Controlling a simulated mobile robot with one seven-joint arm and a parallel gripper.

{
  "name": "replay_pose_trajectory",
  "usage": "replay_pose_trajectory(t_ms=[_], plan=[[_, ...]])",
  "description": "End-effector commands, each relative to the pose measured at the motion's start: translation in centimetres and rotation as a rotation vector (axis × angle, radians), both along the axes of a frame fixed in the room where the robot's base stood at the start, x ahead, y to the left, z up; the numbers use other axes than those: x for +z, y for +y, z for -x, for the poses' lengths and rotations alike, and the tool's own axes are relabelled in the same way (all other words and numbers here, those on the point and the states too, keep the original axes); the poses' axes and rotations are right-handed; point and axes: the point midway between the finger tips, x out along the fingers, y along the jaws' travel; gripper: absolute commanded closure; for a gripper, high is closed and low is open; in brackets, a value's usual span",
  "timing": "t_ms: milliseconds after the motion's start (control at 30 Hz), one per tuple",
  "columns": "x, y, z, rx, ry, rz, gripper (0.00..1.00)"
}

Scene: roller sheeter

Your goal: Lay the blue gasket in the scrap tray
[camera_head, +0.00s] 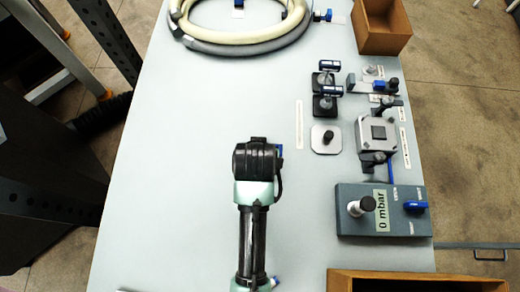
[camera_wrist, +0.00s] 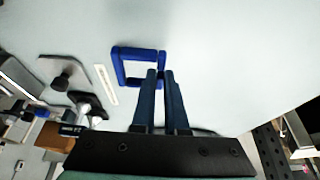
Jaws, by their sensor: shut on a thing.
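The blue gasket (camera_wrist: 120,70) is a square open frame in the wrist view, over the pale table top. My gripper (camera_wrist: 160,74) is shut on its near right side, with the rest of the frame reaching out to the left. I cannot tell whether the gasket touches the table. In the head view my arm hides the fingers and most or all of the gasket. Two brown open boxes show in the head view, one at the top right (camera_head: 383,45) and one at the bottom right (camera_head: 425,274). I cannot tell which is the scrap tray.
A grey unit reading 0 mbar (camera_head: 384,226) stands at the right edge. Behind it are a square clamp fixture (camera_head: 377,135), a plate with a black knob (camera_head: 327,139) and two black blocks (camera_head: 327,105). A coiled hose (camera_head: 240,45) lies at the back. The table's left side is clear.

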Motion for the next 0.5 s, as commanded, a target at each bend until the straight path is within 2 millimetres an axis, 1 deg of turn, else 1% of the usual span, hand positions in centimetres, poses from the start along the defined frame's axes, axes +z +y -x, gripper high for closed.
replay_pose_trajectory(t_ms=[100,200,300,500], plan=[[-1.8,0.0,0.1,-0.001,0.005,0.000,1.00],[-3.0,0.0,0.1,-0.001,0.004,0.001,1.00],[-3.5,0.0,0.1,-0.001,0.001,0.001,1.00],[-3.4,0.0,0.0,0.000,0.000,0.001,1.00]])
